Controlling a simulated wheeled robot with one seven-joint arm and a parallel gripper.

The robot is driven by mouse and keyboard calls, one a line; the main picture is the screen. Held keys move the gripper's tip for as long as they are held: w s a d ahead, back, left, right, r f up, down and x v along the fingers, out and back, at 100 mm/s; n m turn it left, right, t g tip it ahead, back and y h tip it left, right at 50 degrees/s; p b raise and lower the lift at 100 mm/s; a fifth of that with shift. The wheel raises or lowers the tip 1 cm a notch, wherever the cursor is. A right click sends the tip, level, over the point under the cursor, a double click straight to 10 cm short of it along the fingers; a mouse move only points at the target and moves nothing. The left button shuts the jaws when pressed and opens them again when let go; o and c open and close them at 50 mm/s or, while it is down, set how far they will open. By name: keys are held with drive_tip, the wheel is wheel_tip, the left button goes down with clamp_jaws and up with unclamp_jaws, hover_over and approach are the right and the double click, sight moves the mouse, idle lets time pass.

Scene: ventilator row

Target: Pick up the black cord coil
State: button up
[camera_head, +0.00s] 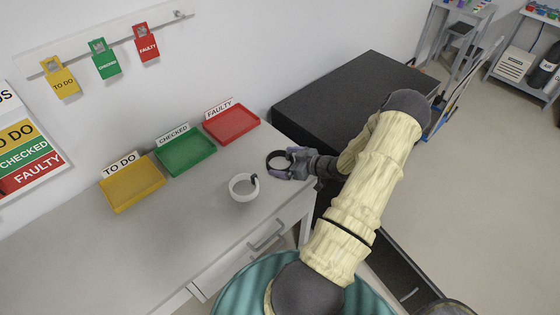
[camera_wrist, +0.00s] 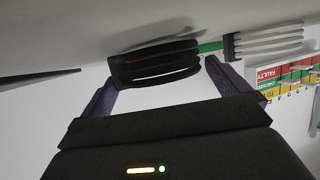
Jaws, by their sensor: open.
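The black cord coil (camera_head: 276,161) lies on the grey table near its right end in the head view. In the wrist view the coil (camera_wrist: 155,62) shows as stacked black loops ahead of my gripper, in line with the gap between the fingertips. My gripper (camera_head: 283,163) is at the coil's right side, low over the table. In the wrist view my gripper (camera_wrist: 158,78) is open, with one purple finger on each side of the coil. I cannot tell whether either finger touches it.
A white coil (camera_head: 243,187) lies left of and nearer than the black one; it also shows in the wrist view (camera_wrist: 268,42). Yellow (camera_head: 133,187), green (camera_head: 187,155) and red (camera_head: 232,125) trays line the wall side. A black cabinet (camera_head: 350,95) stands beyond the table's right end.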

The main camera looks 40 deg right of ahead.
drive_tip(key=shift+x, duration=0.85)
drive_tip(key=c, duration=0.9)
drive_tip(key=shift+r, duration=0.1)
wheel_tip(320, 180, up, 10)
drive_tip(key=shift+f+b, duration=0.1)
drive_tip(key=shift+b, duration=0.25)
